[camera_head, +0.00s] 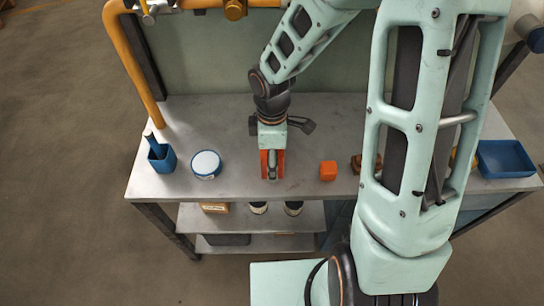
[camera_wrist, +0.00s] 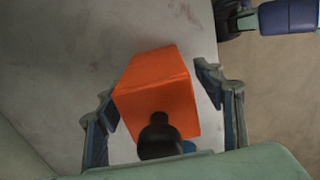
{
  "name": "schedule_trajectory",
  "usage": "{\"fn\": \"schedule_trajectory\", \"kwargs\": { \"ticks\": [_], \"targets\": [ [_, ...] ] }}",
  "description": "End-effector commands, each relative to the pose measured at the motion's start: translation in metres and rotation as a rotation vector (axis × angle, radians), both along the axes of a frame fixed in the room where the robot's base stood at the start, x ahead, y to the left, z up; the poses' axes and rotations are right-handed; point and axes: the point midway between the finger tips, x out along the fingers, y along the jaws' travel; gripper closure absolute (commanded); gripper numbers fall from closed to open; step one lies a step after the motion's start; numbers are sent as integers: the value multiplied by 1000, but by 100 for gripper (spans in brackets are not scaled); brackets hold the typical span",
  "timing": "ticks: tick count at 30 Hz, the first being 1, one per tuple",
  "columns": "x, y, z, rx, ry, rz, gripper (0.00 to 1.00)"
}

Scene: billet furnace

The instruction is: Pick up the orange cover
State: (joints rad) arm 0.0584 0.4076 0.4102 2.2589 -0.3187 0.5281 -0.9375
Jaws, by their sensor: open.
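The orange cover (camera_wrist: 153,85) is a box-like piece with a dark knob (camera_wrist: 159,135) in front of its near face in the wrist view. In the head view orange cover parts (camera_head: 264,164) show on both sides of my gripper (camera_head: 272,160), near the table's front edge. In the wrist view my gripper (camera_wrist: 155,88) is open, one finger on each side of the cover. The left finger is close to the cover's side; a small gap shows at the right finger. I cannot tell whether either finger touches it. The cover's underside is hidden.
A small orange block (camera_head: 328,171) stands to the right on the grey table (camera_head: 225,120). A blue cup (camera_head: 161,158) and a white-topped round tin (camera_head: 206,164) are to the left. A blue tray (camera_head: 505,158) is far right. A yellow pipe (camera_head: 133,60) rises at the left.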

Motion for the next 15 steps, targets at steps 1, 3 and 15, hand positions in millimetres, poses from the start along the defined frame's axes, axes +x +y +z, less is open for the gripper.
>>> {"fn": "schedule_trajectory", "kwargs": {
  "ticks": [1, 3, 15],
  "targets": [
    [0, 0, 0, 0, 0, 0, 38],
    [0, 0, 0, 0, 0, 0, 38],
    [0, 0, 1, 0, 0, 0, 76]
  ]
}}
